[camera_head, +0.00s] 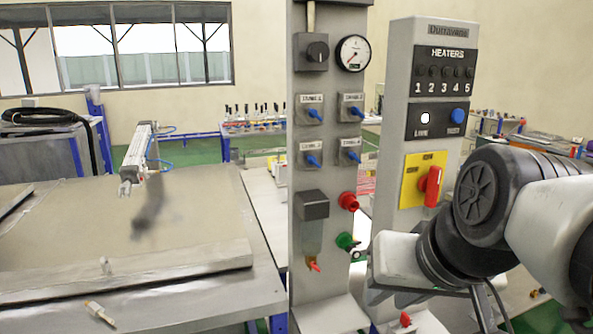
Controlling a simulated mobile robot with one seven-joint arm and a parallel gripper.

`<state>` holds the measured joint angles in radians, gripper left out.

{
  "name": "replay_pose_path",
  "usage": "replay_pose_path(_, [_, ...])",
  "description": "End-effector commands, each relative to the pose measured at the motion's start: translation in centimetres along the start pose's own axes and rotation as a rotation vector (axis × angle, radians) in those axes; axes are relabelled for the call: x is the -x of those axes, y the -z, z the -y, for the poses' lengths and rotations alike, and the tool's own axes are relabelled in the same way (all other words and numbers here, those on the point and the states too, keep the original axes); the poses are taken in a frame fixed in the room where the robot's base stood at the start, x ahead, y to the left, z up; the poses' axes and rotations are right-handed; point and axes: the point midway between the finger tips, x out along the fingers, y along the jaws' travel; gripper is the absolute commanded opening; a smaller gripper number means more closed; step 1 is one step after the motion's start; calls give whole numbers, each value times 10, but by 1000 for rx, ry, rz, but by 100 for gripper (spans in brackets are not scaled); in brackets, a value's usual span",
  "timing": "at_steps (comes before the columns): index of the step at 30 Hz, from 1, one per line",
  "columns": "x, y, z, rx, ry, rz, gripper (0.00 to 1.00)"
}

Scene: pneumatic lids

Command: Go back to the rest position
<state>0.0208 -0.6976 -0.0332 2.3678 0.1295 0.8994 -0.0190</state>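My arm comes in from the right edge, with white links and black joints, bent in front of the heater panel (446,35). Its white end part reaches left to just in front of the panel's lower part. I see no gripper fingers, so I cannot see whether my gripper is open or shut or holds anything. A grey control column (328,175) stands left of my arm, with a round gauge (353,53), several blue-handled valves, a red knob (348,201) and a green knob (346,241). The heater panel carries a red rotary switch (430,187) on a yellow plate.
A large metal table (70,235) fills the left, with a pneumatic cylinder (138,155) above it and a long bar (140,272) along its front. A small pale piece (99,313) lies near the front edge. A workbench with tools (253,124) stands behind. Green floor shows between.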

Motion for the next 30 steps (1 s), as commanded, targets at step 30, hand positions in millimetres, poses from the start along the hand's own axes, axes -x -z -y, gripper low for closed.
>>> replay_pose_path(30, [90, 17, 0, 108, -99, 85, 23])
